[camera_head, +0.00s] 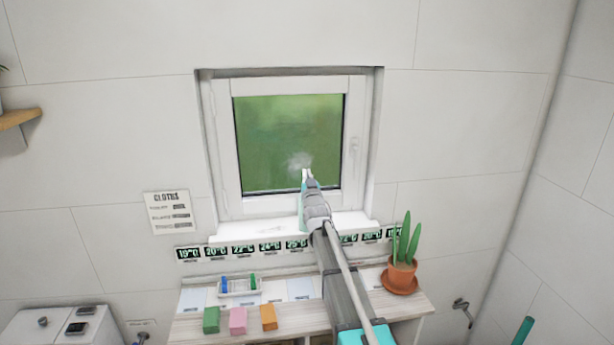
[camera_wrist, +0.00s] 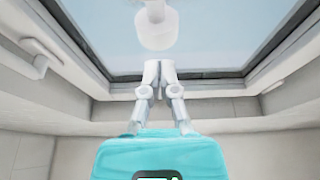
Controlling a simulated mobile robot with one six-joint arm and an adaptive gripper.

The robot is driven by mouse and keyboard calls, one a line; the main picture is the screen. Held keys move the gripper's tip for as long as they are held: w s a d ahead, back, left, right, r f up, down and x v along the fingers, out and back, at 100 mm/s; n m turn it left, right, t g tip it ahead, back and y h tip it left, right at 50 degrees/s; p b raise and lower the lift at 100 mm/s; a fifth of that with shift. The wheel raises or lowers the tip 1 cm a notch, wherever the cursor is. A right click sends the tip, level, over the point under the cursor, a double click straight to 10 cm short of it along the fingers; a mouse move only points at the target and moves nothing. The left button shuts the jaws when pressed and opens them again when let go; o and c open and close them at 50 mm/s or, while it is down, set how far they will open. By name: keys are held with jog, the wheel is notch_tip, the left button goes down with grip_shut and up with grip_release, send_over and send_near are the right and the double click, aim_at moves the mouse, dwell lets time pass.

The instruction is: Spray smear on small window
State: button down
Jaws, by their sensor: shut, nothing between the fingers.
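The small window (camera_head: 288,130) is set in a recess in the tiled wall, with a white frame and green glass. A whitish smear (camera_head: 299,160) shows low on the glass, just above my gripper (camera_head: 306,174). My gripper reaches up in front of the lower frame and overlaps the pane's bottom edge. In the wrist view my gripper (camera_wrist: 158,68) has its fingers together, empty, pointing at the pane. A pale rounded shape (camera_wrist: 156,30) shows beyond the fingertips; I cannot tell what it is.
The window handle (camera_head: 353,148) projects at the right.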

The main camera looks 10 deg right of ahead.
jog(key=b+v, duration=0.3)
jog(key=v, duration=0.7)
jog(key=shift+b, duration=0.3)
jog(key=s+f+g+b, duration=0.1)
jog(key=s+f+g, duration=0.5)
jog(key=f, duration=0.3)
jog(key=s+f+g+b, duration=0.1)
jog(key=s+f+g, duration=0.45)
jog(key=f, duration=0.45)
jog(key=s+f+g, duration=0.4)
jog(key=s+g, duration=0.1)
jog(key=s, duration=0.6)
jog(key=s+f+g+b, duration=0.1)
jog(key=s+f+g, duration=0.3)
jog(key=s, duration=0.8)
jog(key=shift+s+f+g, duration=0.15)
jog(key=shift+f+g, duration=0.15)
jog(key=shift+g, duration=0.35)
